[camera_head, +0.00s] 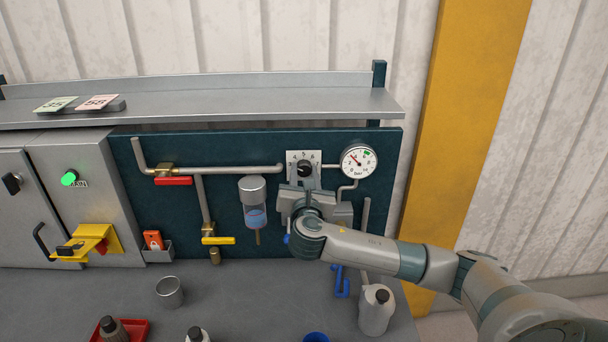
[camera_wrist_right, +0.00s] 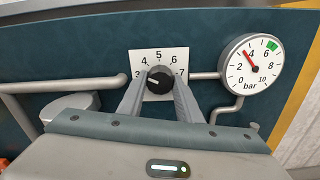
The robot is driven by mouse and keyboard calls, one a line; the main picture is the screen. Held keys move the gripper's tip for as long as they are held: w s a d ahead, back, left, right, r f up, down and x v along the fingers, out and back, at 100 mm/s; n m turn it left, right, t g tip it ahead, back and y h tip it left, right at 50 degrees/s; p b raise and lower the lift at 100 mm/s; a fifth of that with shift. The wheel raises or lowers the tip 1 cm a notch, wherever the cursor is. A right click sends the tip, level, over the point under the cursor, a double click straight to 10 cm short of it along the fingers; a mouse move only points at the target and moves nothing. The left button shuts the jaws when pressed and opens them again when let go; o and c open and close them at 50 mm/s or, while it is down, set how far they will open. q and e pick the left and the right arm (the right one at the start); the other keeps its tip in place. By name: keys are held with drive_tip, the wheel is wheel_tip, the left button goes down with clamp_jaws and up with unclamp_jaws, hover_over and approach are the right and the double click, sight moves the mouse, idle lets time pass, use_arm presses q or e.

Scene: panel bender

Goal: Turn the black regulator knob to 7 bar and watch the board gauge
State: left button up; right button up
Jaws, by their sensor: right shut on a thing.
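The black regulator knob (camera_head: 305,169) sits on a white scale plate (camera_wrist_right: 136,62) marked 3 to 7 on the dark teal board. In the right wrist view the knob (camera_wrist_right: 160,81) has a pale mark pointing left, toward the low end between 3 and 4. My right gripper (camera_head: 306,180) is shut on the knob, with one finger on each side; its fingers also show in the right wrist view (camera_wrist_right: 159,90). The board gauge (camera_head: 359,161) is right of the knob. In the wrist view the gauge's (camera_wrist_right: 254,67) red needle points just below 4 bar; a green band lies past 6. My left gripper is not in view.
Pipes with a red-handled valve (camera_head: 173,181) and a yellow-handled valve (camera_head: 218,241) are left of the knob, with a clear filter bowl (camera_head: 254,205) nearby. A shelf (camera_head: 220,104) runs above the board. A bottle (camera_head: 376,310) and cup (camera_head: 169,291) stand on the bench below.

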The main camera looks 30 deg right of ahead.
drive_tip(key=m+b, duration=0.1)
drive_tip(key=m, duration=0.3)
drive_tip(key=shift+f+b, duration=0.15)
drive_tip(key=shift+b, duration=0.2)
drive_tip(key=m+b, duration=0.1)
drive_tip(key=m, duration=0.2)
drive_tip(key=m+b, duration=0.1)
drive_tip(key=m, duration=0.3)
drive_tip(key=shift+m, duration=0.3)
drive_tip(key=m+b, duration=0.1)
drive_tip(key=m, duration=0.2)
drive_tip(key=shift+m, duration=0.3)
drive_tip(key=m+b, duration=0.1)
drive_tip(key=m, duration=0.9)
drive_tip(key=shift+m+b, duration=0.35)
drive_tip(key=shift+m, duration=1.25)
